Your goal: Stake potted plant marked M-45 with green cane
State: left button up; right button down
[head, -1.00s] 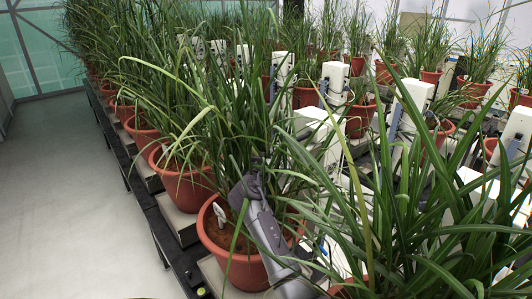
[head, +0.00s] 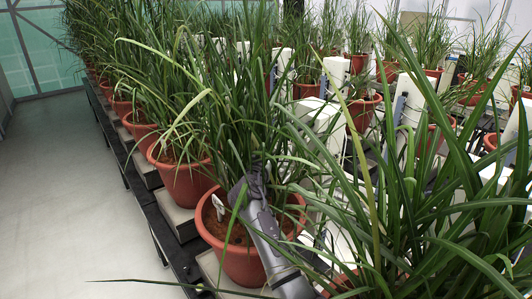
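A terracotta pot (head: 222,251) with a tall grassy plant and brown soil stands at the front of the left row. A white label (head: 217,207) sticks up from its soil; its writing is too small to read. My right arm comes from the lower right across this pot, and its gripper (head: 246,184) is among the leaves just above the soil. Leaves and the gripper's own body hide its fingertips, so what it holds cannot be told. No green cane can be made out for certain. A thin dark green strand (head: 140,281) crosses the bottom left; I cannot tell whether it is leaf or cane. My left gripper is out of view.
Another potted plant (head: 184,183) stands just behind on a grey scale block, with more in a row beyond. White upright units (head: 408,112) stand to the right. Dense long leaves (head: 450,225) fill the lower right. The pale floor aisle (head: 60,200) at left is clear.

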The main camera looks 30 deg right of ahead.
jog(key=shift+f+b, duration=0.35)
jog(key=shift+f, duration=0.05)
jog(key=c, duration=1.1)
grip_release()
jog(key=v, duration=1.2)
jog(key=shift+r, duration=0.1)
